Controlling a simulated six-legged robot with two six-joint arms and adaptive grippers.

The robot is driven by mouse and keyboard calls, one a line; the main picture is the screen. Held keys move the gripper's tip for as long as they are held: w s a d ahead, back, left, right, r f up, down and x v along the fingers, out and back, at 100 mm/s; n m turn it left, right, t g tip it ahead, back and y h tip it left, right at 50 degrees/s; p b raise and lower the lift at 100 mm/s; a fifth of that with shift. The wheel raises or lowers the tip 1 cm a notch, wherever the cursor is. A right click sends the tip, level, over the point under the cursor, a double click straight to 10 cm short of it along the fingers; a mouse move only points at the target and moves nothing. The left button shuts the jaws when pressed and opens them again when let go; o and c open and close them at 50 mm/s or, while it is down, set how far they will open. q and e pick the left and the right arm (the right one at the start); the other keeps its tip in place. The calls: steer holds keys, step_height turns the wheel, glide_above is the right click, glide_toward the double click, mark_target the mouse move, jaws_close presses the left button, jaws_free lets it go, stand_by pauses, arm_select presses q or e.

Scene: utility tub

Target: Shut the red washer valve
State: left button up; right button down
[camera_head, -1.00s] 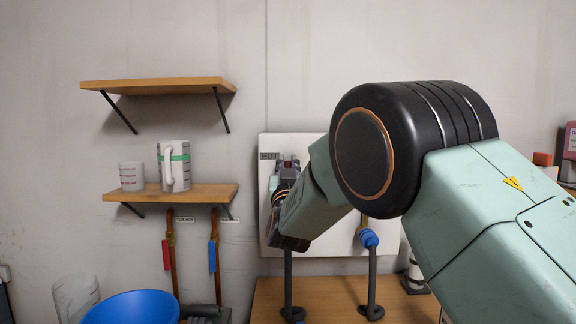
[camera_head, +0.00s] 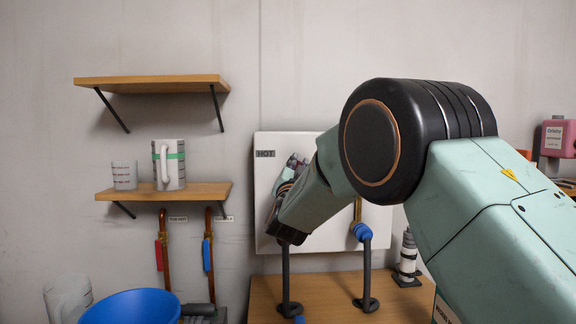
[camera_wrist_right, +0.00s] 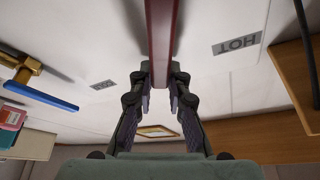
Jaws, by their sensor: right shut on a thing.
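The white valve panel (camera_head: 335,145) with a HOT label (camera_head: 265,154) is on the wall. My right gripper (camera_head: 298,160) is in front of its left half, tilted to the right, and my arm hides much of the panel. In the right wrist view, the red valve lever (camera_wrist_right: 161,35) runs down between the two fingertips of my right gripper (camera_wrist_right: 161,83), which is shut on its end. The red valve's body is hidden. A blue lever (camera_wrist_right: 42,94) on a brass valve (camera_wrist_right: 22,68) is apart from the gripper. My left gripper is not in view.
Two wooden shelves (camera_head: 165,191) hang at left, the lower one holding a jug (camera_head: 170,170) and a cup (camera_head: 123,175). A blue bowl (camera_head: 130,308) is lower left.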

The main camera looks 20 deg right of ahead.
steer(key=s+d+f+m+g+h+b, duration=0.1)
steer(key=d+f+m+g, duration=0.2)
steer(key=m, duration=1.1)
steer(key=shift+d+f+g+b, duration=0.35)
steer(key=shift+f+g, duration=0.85)
steer(key=shift+f, duration=0.4)
steer(key=c, duration=1.7)
jaws_free()
steer(key=o, duration=0.4)
steer(key=shift+w+a+f, duration=0.1)
steer(key=shift+w+f, duration=0.2)
steer(key=shift+v, duration=3.85)
